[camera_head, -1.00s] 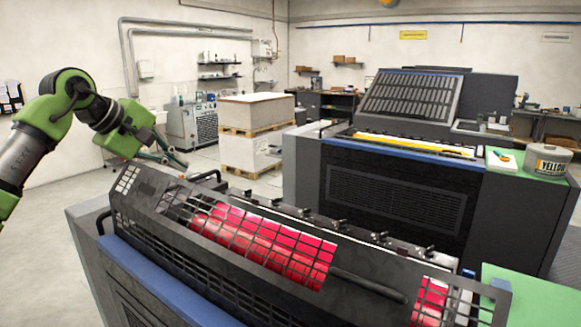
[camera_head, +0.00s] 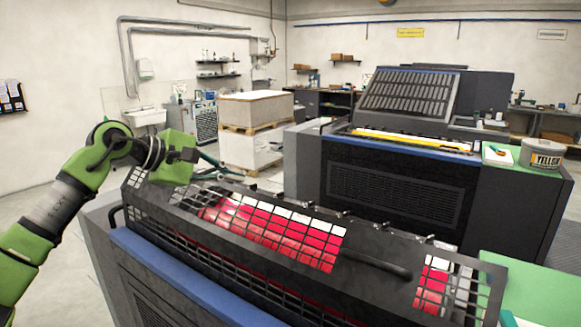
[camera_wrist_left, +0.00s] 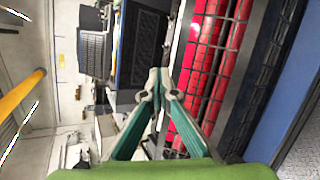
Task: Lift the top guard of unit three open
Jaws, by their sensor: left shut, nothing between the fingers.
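The nearest unit (camera_head: 155,285) has a dark barred top guard (camera_head: 375,262) lying over red rollers (camera_head: 270,240). In the head view I cannot read a unit number on it. The guard and rollers also show at the right of the left wrist view. My left gripper (camera_wrist_left: 158,82) is shut and empty, its teal fingers meeting at the tips. In the head view it is at the guard's far left end, partly hidden by my wrist. The fingertips look close to the guard's far edge; I cannot tell whether they touch it. My right gripper is out of view.
A second dark unit (camera_head: 395,190) stands behind, with a yellow roller strip and a tilted slotted panel (camera_head: 408,95). A pallet stack (camera_head: 255,110) stands behind left. Open floor lies at the left.

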